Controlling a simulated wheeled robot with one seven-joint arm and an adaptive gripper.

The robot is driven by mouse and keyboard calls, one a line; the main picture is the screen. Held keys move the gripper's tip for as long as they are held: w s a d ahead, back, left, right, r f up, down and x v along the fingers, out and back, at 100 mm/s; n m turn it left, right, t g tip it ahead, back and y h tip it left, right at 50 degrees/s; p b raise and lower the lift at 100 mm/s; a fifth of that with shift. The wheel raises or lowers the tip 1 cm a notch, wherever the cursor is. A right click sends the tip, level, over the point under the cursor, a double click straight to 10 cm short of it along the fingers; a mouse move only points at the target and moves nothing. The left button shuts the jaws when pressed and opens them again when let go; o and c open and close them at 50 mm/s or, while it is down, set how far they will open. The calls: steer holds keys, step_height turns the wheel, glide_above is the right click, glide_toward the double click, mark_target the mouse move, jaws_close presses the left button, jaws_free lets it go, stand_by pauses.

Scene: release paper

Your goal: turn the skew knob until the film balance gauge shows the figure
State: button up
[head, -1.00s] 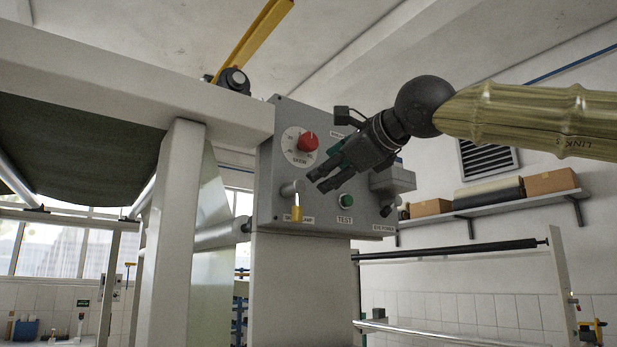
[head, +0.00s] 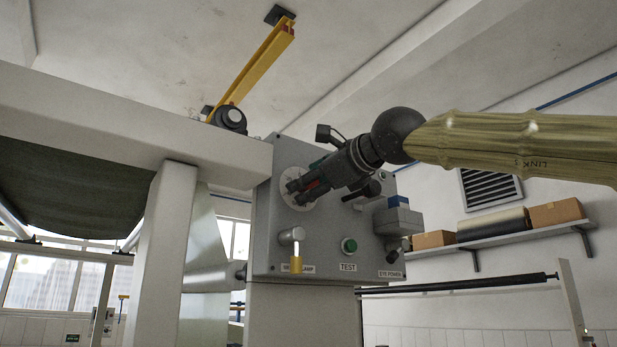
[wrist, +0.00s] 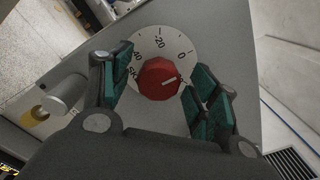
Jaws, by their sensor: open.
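The red skew knob (wrist: 158,79) sits on a round white dial (wrist: 148,44) on a grey control box (head: 330,245). The wrist view shows dial figures 40, 20 and 0, and the knob's white mark points right, clockwise past the 0. My gripper (wrist: 160,65) is open, with one green-padded finger on each side of the knob; I cannot tell whether they touch it. In the head view my gripper (head: 295,192) covers most of the dial, and only a bit of red shows between the fingers. I cannot make out a film balance gauge in either view.
A grey device (head: 398,220) juts from the box's right side. A white machine frame (head: 160,240) stands left.

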steer(key=shift+x, duration=0.8)
steer(key=shift+s+d, duration=0.1)
steer(key=shift+s, duration=0.05)
steer(key=shift+c, duration=0.5)
steer(key=c, duration=0.9)
